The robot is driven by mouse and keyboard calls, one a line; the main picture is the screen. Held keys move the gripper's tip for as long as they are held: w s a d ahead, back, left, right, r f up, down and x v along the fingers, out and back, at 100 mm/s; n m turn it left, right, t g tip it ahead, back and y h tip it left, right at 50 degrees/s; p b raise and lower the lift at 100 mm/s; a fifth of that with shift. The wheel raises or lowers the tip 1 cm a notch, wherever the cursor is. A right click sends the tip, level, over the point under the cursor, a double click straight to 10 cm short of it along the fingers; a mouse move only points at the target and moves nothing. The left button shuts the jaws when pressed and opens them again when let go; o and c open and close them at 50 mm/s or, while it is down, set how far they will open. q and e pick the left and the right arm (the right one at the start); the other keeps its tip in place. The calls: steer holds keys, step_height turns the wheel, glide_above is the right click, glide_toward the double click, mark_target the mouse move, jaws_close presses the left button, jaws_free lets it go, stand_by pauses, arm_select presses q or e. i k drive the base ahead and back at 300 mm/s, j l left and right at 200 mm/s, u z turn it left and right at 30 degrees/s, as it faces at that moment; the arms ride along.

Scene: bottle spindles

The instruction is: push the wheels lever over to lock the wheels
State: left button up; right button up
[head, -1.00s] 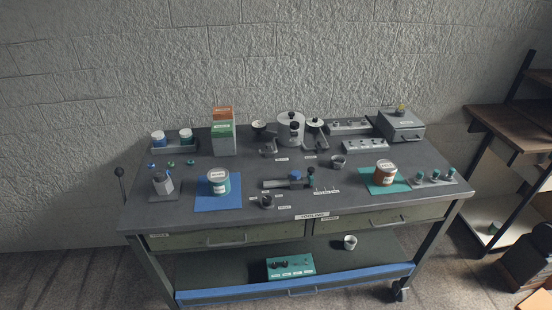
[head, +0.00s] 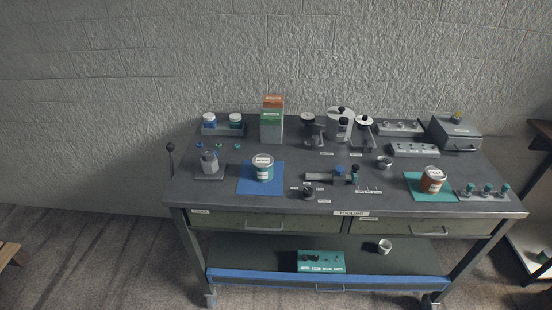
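A lever with a round black knob (head: 171,148) stands at the left end of the grey workbench (head: 320,205). Its thin dark rod rises beside the bench top and looks near upright. I can read no label on it. A caster wheel (head: 211,299) shows under the bench's left front leg and another (head: 431,300) under the right front leg. Whether they are locked cannot be seen. Neither of my grippers is in view.
The bench top carries cans, a blue mat (head: 260,188), a teal mat (head: 418,193), boxes and fixtures. A teal panel (head: 321,261) sits on the lower shelf. Shelving (head: 541,137) stands at the right. The floor (head: 110,255) left of the bench is clear.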

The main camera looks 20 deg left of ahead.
mark_target(170, 147)
steer(key=u, duration=1.35)
